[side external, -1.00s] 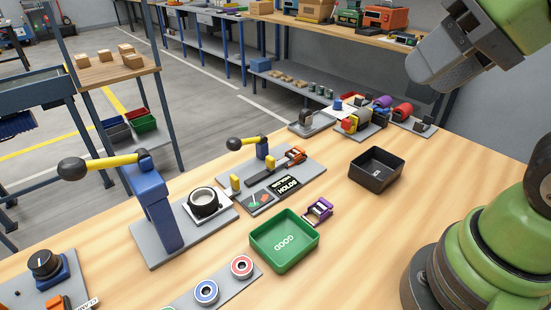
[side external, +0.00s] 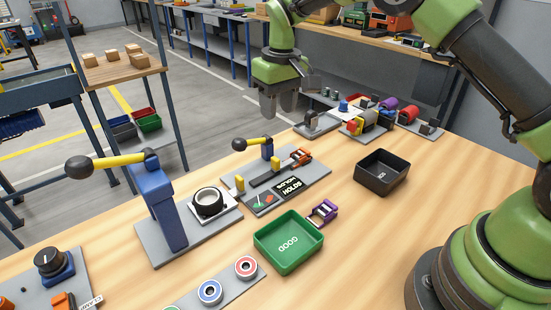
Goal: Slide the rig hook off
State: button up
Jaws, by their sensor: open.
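The rig is a grey plate (side external: 312,180) with a blue post, a yellow lever with a black knob (side external: 239,144), yellow blocks and a dark bar. An orange and black piece (side external: 300,156) sits at the bar's far right end. I cannot tell which small part is the hook. A black label on the plate reads "HOLDS" in its lower line. My gripper (side external: 279,112) points down, open, with nothing seen between its fingers. It appears above and behind the rig, apart from it.
A green GOOD tray (side external: 262,238), a purple piece (side external: 323,212) and a black bin (side external: 360,178) stand in front and to the right. A blue lever press (side external: 165,215) is at left. Several coloured parts on fixtures (side external: 368,122) stand behind right. The right tabletop is clear.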

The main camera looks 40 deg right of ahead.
send_over(275, 158)
jog(key=shift+g, duration=0.3)
notch_tip(275, 158, down, 4)
jog(key=shift+f, duration=0.2)
notch_tip(275, 158, down, 10)
jog(key=shift+r, duration=0.1)
jog(key=shift+c, duration=0.2)
grip_shut()
